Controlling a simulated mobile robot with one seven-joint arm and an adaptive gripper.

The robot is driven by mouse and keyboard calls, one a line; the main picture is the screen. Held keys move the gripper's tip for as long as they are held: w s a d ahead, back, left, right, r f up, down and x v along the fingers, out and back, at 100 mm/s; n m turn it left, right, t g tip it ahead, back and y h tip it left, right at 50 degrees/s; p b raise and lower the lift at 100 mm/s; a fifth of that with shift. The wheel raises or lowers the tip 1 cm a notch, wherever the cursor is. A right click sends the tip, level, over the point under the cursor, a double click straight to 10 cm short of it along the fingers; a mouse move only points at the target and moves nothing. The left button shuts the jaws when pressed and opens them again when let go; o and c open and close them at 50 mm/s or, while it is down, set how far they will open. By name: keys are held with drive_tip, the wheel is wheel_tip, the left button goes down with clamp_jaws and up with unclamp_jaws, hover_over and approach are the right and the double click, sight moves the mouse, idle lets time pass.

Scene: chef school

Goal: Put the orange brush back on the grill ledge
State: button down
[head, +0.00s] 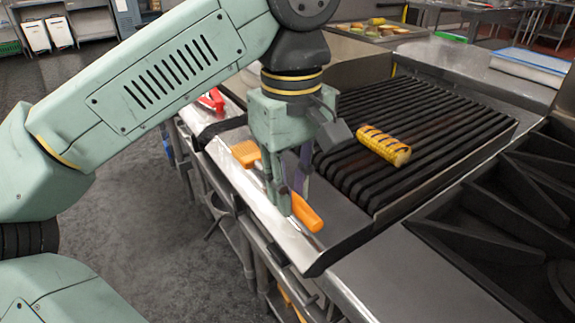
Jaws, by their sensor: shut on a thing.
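The orange brush (306,213) is in the head view, over the metal grill ledge (227,163) along the grill's front. Its bristle end lies to the upper left and its handle to the lower right. My gripper (287,198) points down and is shut on the brush's middle, which the fingers mostly hide. The brush lies roughly along the ledge. I cannot tell whether it touches the ledge or hangs just above it.
A corn cob (384,146) lies on the black grill grate (430,120) right of my gripper. A red-handled tool (213,100) is at the ledge's far end. A stove burner (510,200) is at the right. Open floor (120,180) lies left.

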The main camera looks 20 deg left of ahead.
drive_tip(key=p, duration=0.2)
hover_over(291, 183)
drive_tip(key=shift+s+d+f, duration=0.15)
drive_tip(key=shift+s+f, duration=0.1)
drive_tip(key=shift+f, duration=0.1)
drive_tip(key=shift+w+f, duration=0.2)
drive_tip(key=shift+f, duration=1.65)
drive_tip(key=shift+f, duration=0.1)
drive_tip(key=c, duration=1.5)
unclamp_jaws()
drive_tip(key=shift+o, duration=0.2)
wheel_tip(291, 183, up, 12)
drive_tip(key=p, duration=0.9)
